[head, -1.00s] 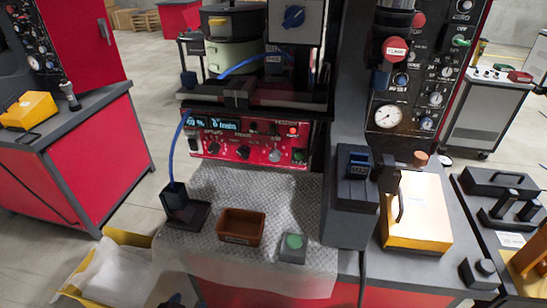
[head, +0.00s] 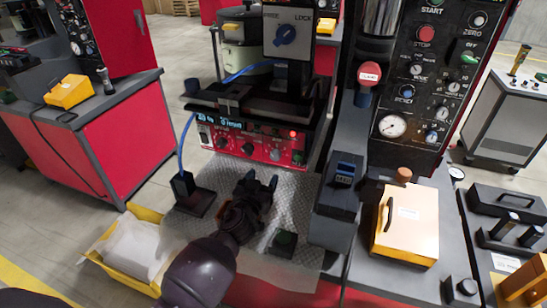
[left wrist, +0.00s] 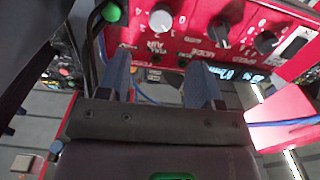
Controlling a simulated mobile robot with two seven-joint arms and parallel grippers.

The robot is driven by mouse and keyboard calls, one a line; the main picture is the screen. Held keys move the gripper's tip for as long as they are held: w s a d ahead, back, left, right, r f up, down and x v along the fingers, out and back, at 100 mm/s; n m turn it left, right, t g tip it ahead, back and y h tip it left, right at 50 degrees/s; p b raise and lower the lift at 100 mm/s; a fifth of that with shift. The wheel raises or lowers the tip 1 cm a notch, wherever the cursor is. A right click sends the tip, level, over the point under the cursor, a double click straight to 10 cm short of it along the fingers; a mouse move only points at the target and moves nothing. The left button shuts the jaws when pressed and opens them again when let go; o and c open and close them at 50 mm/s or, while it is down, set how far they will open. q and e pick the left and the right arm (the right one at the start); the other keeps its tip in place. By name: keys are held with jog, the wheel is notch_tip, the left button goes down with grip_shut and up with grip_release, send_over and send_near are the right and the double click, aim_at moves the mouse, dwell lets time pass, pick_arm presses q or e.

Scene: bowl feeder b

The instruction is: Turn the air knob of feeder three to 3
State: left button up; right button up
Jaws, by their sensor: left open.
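The feeder's red control panel (head: 262,152) sits under the black feeder top, with a lit display at its left. It carries two black knobs (head: 248,148), a pale round knob (head: 275,155) and a green button. In the left wrist view the panel shows upside down, with the pale knob (left wrist: 161,18), black knobs (left wrist: 222,32) and green button (left wrist: 112,12). My right gripper is not in view.
A blue hose rises from a black block (head: 186,185) at left. A dark post (head: 340,200) stands right; a yellow-sided box (head: 408,222) lies beyond it.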

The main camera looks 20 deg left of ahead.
aim_at(275, 157)
pick_arm(q)
jog(key=w, duration=0.7)
jog(key=shift+w+d, duration=0.1)
jog(key=shift+w, duration=0.25)
jog(key=shift+w+b, duration=0.35)
jog(key=shift+w, duration=0.5)
jog(key=shift+c, duration=0.2)
jog(key=c, duration=0.9)
